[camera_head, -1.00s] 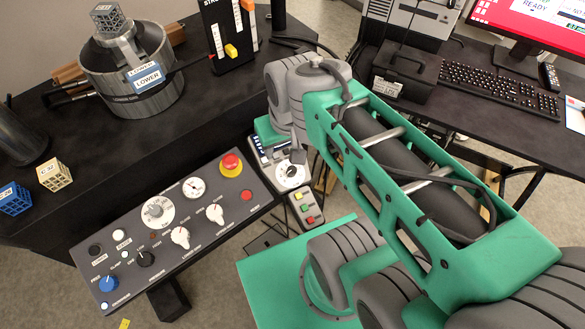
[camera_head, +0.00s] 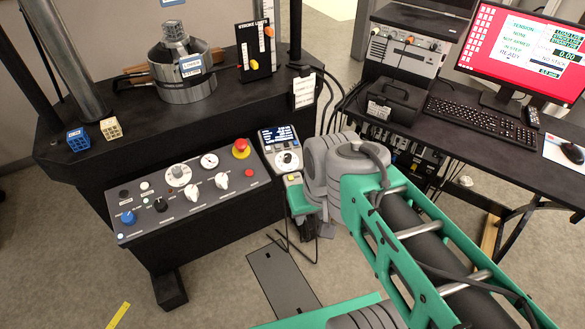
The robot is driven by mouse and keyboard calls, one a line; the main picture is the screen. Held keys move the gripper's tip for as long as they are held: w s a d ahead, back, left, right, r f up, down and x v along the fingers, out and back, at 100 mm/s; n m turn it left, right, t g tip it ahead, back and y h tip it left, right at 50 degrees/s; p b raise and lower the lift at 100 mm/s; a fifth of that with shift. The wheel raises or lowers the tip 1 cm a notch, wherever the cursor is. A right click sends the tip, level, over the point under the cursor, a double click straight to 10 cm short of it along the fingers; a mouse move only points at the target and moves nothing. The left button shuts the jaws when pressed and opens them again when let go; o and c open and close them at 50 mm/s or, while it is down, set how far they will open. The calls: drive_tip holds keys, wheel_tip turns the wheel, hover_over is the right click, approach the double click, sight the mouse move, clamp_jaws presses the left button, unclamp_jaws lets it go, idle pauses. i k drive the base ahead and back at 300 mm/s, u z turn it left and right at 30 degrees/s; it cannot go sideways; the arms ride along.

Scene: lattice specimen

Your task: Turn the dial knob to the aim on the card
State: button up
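The control panel (camera_head: 195,215) slopes at the front of the black bench. A round grey dial knob on a white disc (camera_head: 179,175) sits near its top middle; its setting is too small to read. A handset (camera_head: 280,140) right of the panel also has a knob on a white dial (camera_head: 288,161) under a small screen. A white card (camera_head: 304,91) in a dark holder hangs at the bench's right end; its writing is illegible. My green and grey arm covers the lower right.
A red mushroom button (camera_head: 241,148), white pointer knobs (camera_head: 193,194) and a blue knob (camera_head: 128,217) crowd the panel. A metal cylinder (camera_head: 187,75) and blue (camera_head: 77,140) and pale (camera_head: 111,128) lattice cubes stand on the bench. A right-hand desk (camera_head: 460,150) holds a keyboard and monitor.

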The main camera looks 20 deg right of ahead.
sight(288, 156)
drive_tip(key=u, duration=1.9)
drive_tip(key=i, duration=1.3)
drive_tip(key=z, duration=2.05)
